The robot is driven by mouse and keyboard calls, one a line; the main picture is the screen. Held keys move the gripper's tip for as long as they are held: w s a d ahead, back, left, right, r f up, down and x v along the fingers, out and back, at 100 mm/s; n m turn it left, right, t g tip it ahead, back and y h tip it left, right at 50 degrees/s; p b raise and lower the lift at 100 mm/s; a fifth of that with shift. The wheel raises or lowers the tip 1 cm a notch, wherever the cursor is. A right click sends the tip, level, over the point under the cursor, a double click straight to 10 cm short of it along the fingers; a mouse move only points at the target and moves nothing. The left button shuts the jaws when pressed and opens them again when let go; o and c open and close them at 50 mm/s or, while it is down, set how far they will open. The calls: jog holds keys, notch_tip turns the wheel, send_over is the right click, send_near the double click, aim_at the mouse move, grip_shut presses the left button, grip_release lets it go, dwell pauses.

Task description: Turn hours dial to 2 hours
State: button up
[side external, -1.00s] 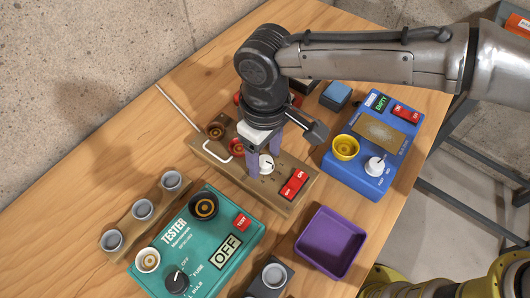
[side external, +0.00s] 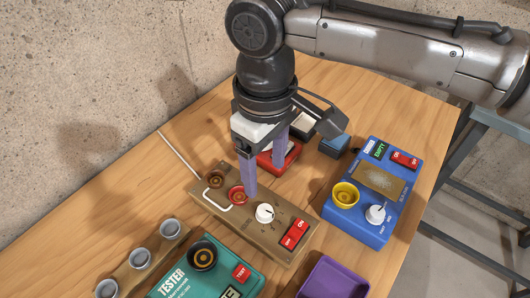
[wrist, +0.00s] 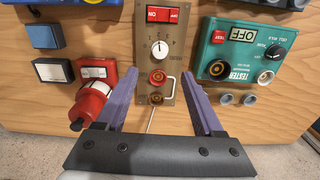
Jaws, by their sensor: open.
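A white dial (side external: 265,213) with small marks around it sits on a brown panel (side external: 225,214). In the wrist view the dial (wrist: 159,49) has a dark pointer line aimed roughly up, towards the red ON switch; the marks are too small to read surely. A second white dial (side external: 376,214) is on a blue box (side external: 350,226). I cannot read which dial is labelled hours. My gripper (side external: 264,178) is open and empty, above and behind the brown panel's dial, its two purple fingers apart. In the wrist view the gripper (wrist: 162,80) straddles the panel; neither finger touches the dial.
The brown panel carries a red ON switch (side external: 295,234), red and brown round sockets, and a white handle (wrist: 172,88). A green tester (side external: 195,280), purple tray (side external: 335,278) and red device (wrist: 93,98) surround it. Bare wood (side external: 110,195) is at the left.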

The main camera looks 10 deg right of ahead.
jog(key=shift+r, duration=1.3)
